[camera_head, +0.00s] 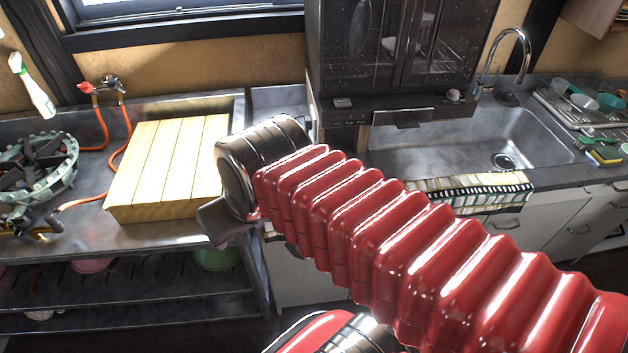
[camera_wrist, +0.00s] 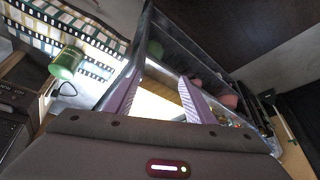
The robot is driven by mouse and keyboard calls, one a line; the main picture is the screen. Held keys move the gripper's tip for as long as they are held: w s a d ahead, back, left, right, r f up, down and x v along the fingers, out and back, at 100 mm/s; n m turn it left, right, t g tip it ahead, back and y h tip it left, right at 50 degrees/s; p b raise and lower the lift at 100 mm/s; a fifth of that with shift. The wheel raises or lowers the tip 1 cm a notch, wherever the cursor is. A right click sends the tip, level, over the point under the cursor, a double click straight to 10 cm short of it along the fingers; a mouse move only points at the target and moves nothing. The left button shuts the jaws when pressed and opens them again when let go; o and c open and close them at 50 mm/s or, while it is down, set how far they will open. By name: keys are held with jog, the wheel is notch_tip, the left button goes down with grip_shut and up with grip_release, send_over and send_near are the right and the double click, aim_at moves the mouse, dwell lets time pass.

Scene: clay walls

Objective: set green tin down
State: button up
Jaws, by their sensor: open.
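A green cylinder that looks like the green tin (camera_wrist: 65,62) shows at the left of the wrist view, beside a patterned cloth. I cannot tell what it rests on. I do not see it in the head view, where my arm covers part of the counter. My gripper (camera_wrist: 157,88) is open in the wrist view, with its two pale purple fingers apart. Nothing is held between them; a bright, pale surface shows behind. In the head view my gripper (camera_head: 228,224) is at the right edge of the metal table, beside the wooden board.
The wooden board (camera_head: 165,165) lies on the metal table (camera_head: 170,236). A gas burner (camera_head: 38,168) with orange hoses stands at the left. A dark glass-doored cabinet (camera_head: 400,50) rises behind my arm. The sink (camera_head: 450,145) and a striped cloth (camera_head: 475,190) are at the right.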

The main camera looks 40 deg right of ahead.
jog(key=o, duration=0.7)
jog(key=f+m+g+y, duration=0.1)
jog(key=f+m, duration=0.1)
jog(key=f, duration=0.1)
jog(key=f+m+g+y, duration=0.1)
jog(key=f+m+y, duration=0.1)
jog(key=m, duration=0.1)
jog(key=f+m+g+y, duration=0.1)
jog(key=f+m, duration=0.1)
jog(key=f, duration=0.1)
jog(key=shift+w+d+f+m+y, duration=0.1)
jog(key=shift+w+f+m+y, duration=0.1)
jog(key=shift+f+m+y, duration=0.15)
jog(key=shift+o, duration=0.2)
jog(key=w+d+f+m+t+y, duration=0.1)
jog(key=w+d+f+m+t, duration=0.3)
jog(key=d+m, duration=0.55)
jog(key=w+d+f+m+t+y, duration=0.1)
jog(key=w+d+f+m+t, duration=0.15)
jog(key=d+m+t, duration=0.65)
jog(key=s+d+f+m+h, duration=0.2)
jog(key=d+m+h, duration=0.1)
jog(key=d+m, duration=0.1)
jog(key=s+d+f+m+h, duration=0.2)
jog(key=d+f+m+h, duration=0.1)
jog(key=d, duration=0.4)
jog(key=shift+s+d+m+t+h, duration=0.3)
jog(key=shift+m+h, duration=0.25)
jog(key=shift+m, duration=0.65)
jog(key=shift+w, duration=0.15)
